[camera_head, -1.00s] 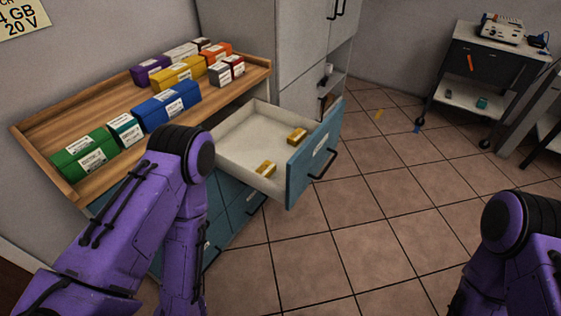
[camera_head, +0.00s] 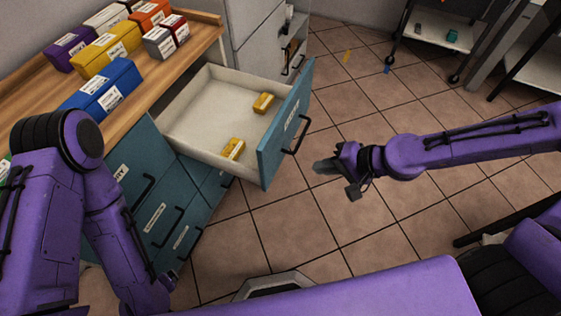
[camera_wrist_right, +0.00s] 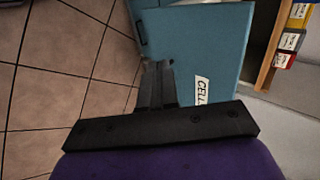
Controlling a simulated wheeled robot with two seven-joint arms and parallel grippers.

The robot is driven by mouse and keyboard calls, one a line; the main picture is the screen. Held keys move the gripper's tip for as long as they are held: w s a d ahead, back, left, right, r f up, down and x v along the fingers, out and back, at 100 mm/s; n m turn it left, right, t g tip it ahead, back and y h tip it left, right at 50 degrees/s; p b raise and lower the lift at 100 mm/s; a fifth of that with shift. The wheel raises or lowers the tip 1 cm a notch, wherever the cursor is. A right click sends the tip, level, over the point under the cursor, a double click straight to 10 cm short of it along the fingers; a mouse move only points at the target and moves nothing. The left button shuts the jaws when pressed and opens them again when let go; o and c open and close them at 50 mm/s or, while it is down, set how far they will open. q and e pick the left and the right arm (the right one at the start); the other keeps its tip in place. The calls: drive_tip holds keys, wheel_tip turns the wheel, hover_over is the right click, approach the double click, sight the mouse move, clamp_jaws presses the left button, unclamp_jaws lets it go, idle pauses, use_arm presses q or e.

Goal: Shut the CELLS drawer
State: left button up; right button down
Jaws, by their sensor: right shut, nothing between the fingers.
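The CELLS drawer (camera_head: 285,122) is pulled well out of the teal cabinet. Its teal front has a black bar handle (camera_head: 298,137) and a white label. In the right wrist view the label (camera_wrist_right: 203,90) reads "CELL", its end hidden by my gripper. Two small yellow boxes (camera_head: 263,103) (camera_head: 232,149) lie inside the drawer. My right gripper (camera_head: 322,166) is shut and empty, in front of the drawer front and to its right, apart from the handle in the head view. In the wrist view its fingertips (camera_wrist_right: 158,68) point toward the teal front. My left gripper (camera_head: 170,281) is low beside the cabinet, barely visible.
The wooden cabinet top (camera_head: 143,90) carries several labelled boxes, including a blue one (camera_head: 103,88). More teal drawers (camera_head: 155,205) below are shut. A grey cabinet (camera_head: 262,40) stands behind. The tiled floor (camera_head: 375,235) right of the drawer is open.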

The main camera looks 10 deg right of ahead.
sight(271, 166)
drive_tip(key=shift+w+a+r+b+x, duration=0.3)
drive_tip(key=shift+b+x, duration=0.2)
drive_tip(key=shift+x, duration=1.65)
drive_tip(key=shift+w+a+r+b+x, duration=0.1)
drive_tip(key=shift+a+r+b+x, duration=0.3)
drive_tip(key=shift+x, duration=1.7)
drive_tip(key=shift+w+a+r+b+x, duration=0.15)
drive_tip(key=shift+r+b+x, duration=0.4)
drive_tip(key=shift+x, duration=1.6)
drive_tip(key=shift+f, duration=0.15)
